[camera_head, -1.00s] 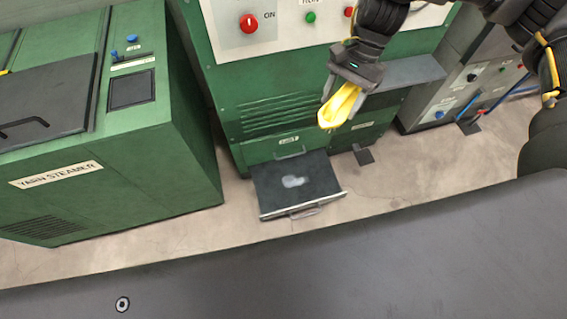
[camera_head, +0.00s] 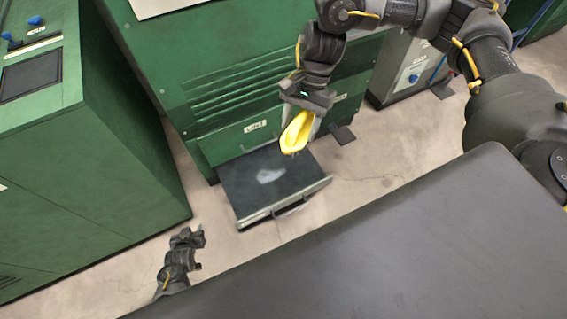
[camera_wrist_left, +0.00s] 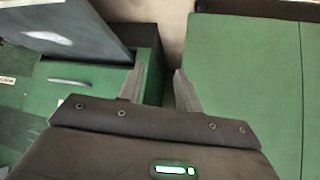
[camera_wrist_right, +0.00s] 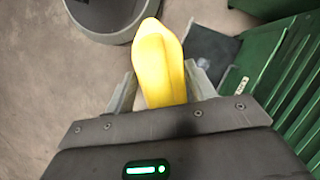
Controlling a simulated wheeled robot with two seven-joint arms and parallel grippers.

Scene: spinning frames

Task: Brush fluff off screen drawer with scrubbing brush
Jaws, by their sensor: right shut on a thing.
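The screen drawer (camera_head: 240,200) is pulled out at the base of the green machine, below the label LINT. A pale patch of fluff (camera_head: 270,175) lies on its dark screen; it also shows in the left wrist view (camera_wrist_left: 48,37). My right gripper (camera_head: 304,112) is shut on the yellow scrubbing brush (camera_head: 296,134), held above the drawer's back right part. The brush (camera_wrist_right: 158,65) fills the middle of the right wrist view, its bristles hidden there. My left gripper (camera_head: 188,240) is empty, low and left of the drawer; its fingers (camera_wrist_left: 157,88) stand apart.
The green machine (camera_head: 200,60) rises behind the drawer. Another green cabinet (camera_head: 110,150) stands at left, near my left gripper. A grey control box (camera_head: 405,70) stands at right. Bare floor (camera_head: 370,175) lies right of the drawer.

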